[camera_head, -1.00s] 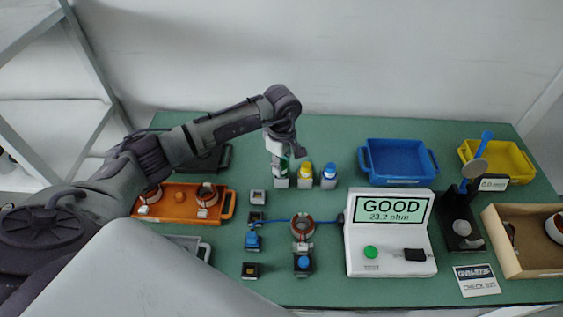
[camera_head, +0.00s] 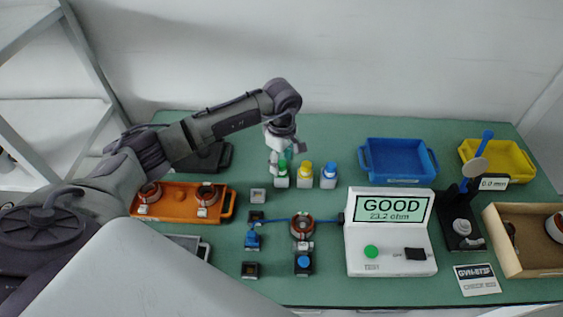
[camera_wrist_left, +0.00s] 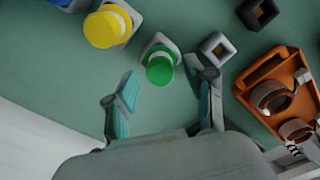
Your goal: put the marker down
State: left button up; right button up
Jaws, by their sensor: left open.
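The green-capped marker (camera_head: 282,170) stands upright in its small light holder at the left end of a row. It also shows in the left wrist view (camera_wrist_left: 160,69), just beyond the fingertips. The yellow-capped marker (camera_head: 305,172) and the blue-capped marker (camera_head: 329,173) stand in holders to its right. My left gripper (camera_wrist_left: 163,102) is open, with nothing between its teal-padded fingers. In the head view my left gripper (camera_head: 283,153) is behind and slightly above the green marker, apart from it in the wrist view. My right gripper is not in view.
An orange tray (camera_head: 178,216) with copper-wound stators lies left. A tester (camera_head: 390,262) reading GOOD stands front centre, wired to a stator (camera_head: 302,226). A blue bin (camera_head: 398,181), yellow bin (camera_head: 525,176) and wooden box (camera_head: 497,243) are right. Small square blocks lie in front of the markers.

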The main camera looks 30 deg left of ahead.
pick_arm(q)
notch_tip(320, 180, up, 11)
jog(key=b, duration=0.2)
jog(key=shift+f+b, duration=0.15)
jog(key=shift+b, duration=0.25)
jog(key=shift+s, duration=0.1)
